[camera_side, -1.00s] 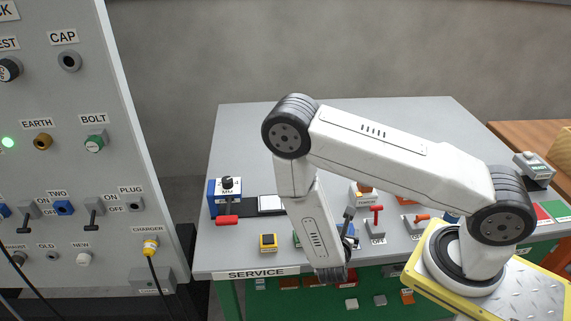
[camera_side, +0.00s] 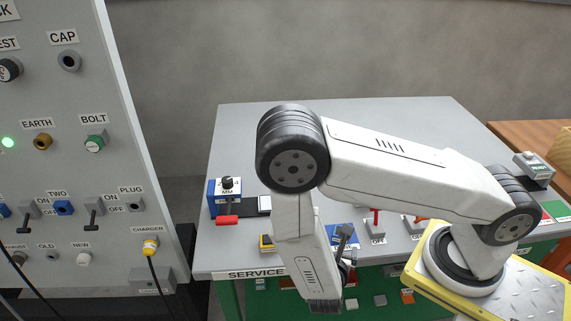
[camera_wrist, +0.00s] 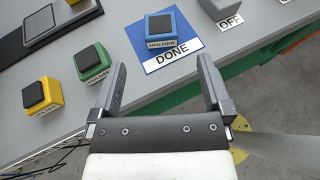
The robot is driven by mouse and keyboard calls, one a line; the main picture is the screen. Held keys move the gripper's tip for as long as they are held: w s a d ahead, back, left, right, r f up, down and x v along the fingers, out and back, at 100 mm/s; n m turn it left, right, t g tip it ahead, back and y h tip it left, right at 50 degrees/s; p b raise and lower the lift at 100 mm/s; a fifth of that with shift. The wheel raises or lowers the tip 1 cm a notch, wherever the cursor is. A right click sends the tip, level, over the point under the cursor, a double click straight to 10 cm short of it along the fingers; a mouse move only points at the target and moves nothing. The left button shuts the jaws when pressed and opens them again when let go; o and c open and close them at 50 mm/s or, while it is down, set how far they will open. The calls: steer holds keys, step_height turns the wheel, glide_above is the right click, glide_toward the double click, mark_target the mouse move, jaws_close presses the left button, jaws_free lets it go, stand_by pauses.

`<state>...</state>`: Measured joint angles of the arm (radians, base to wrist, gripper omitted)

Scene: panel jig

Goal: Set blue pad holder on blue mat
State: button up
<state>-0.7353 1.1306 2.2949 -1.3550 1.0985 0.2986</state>
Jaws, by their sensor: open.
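The blue pad holder (camera_wrist: 162,36), a blue block with a dark square top and a HOLDER label, sits upright on the blue mat (camera_wrist: 190,33) in the wrist view. The mat has a white DONE strip along its near edge. My gripper (camera_wrist: 162,66) is open and empty, its two fingers apart on the near side of the mat, not touching the holder. In the side view, part of the blue mat (camera_side: 334,240) shows behind my forearm. My arm hides the holder there, and my fingers are hard to make out.
A green holder (camera_wrist: 92,62) and a yellow holder (camera_wrist: 42,95) stand left of the mat. A grey OFF switch (camera_wrist: 222,8) is to its right. A dark tray with a framed pad (camera_wrist: 40,22) lies at the far left. The bench's front edge runs below my fingers.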

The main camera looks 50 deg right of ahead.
steer(key=shift+v, duration=1.05)
steer(key=w+d+r+m+g+y, duration=0.1)
steer(key=w+r+m+y, duration=0.1)
steer(key=r+m+y, duration=0.4)
steer(key=w+d+r+m+g+y, duration=0.1)
steer(key=w+r+m+y, duration=0.2)
steer(key=r+m+y, duration=0.3)
step_height(320, 180, up, 4)
steer(key=m, duration=1)
steer(key=shift+w+m, duration=0.3)
steer(key=shift+r, duration=0.1)
